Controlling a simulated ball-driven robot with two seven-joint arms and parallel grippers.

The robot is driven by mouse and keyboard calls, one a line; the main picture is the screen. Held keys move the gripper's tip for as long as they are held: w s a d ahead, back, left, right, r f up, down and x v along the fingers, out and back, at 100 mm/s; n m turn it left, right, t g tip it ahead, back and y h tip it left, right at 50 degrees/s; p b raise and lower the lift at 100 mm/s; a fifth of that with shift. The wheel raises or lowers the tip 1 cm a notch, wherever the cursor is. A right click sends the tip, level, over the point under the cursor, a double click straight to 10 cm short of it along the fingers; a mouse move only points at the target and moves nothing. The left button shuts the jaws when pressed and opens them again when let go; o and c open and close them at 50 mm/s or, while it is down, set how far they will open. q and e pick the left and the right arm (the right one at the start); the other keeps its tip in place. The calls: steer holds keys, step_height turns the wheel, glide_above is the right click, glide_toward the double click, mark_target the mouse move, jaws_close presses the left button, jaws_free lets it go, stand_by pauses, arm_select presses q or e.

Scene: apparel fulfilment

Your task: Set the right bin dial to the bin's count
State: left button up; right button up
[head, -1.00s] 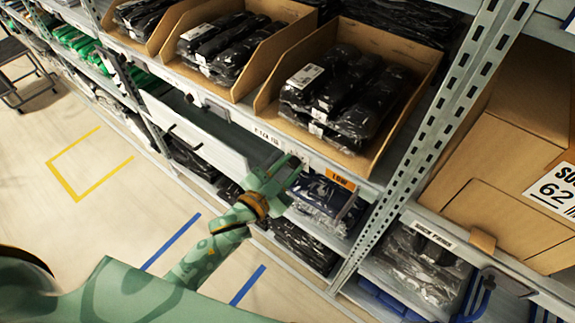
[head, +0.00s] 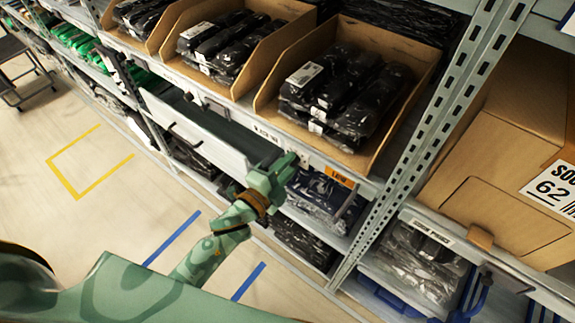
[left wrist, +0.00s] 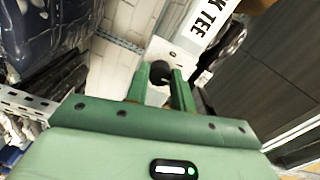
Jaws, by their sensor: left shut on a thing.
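The right bin (head: 268,92) is an open cardboard bin on the upper shelf, holding several black bagged garments (head: 345,88). My left gripper (head: 287,163) is at the shelf's front edge below this bin. In the left wrist view its two fingers (left wrist: 160,88) are closed around a small dark round knob (left wrist: 160,70), which I take to be the bin dial. The gripper hides the dial in the head view, and no dial number can be read. My right gripper is in neither view.
An orange tag (head: 341,177) sits on the shelf edge right of the gripper. A perforated upright (head: 440,125) and a large carton (head: 500,225) stand further right. A white panel (head: 195,132) is to the left. Bagged clothes fill the lower shelf (head: 325,195).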

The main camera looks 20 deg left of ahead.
arm_select(q)
steer(key=shift+f+m, duration=0.1)
steer(key=shift+m, duration=0.4)
steer(key=o, duration=1)
steer(key=shift+s, duration=0.1)
steer(key=v, duration=1.6)
steer(key=shift+s, duration=0.1)
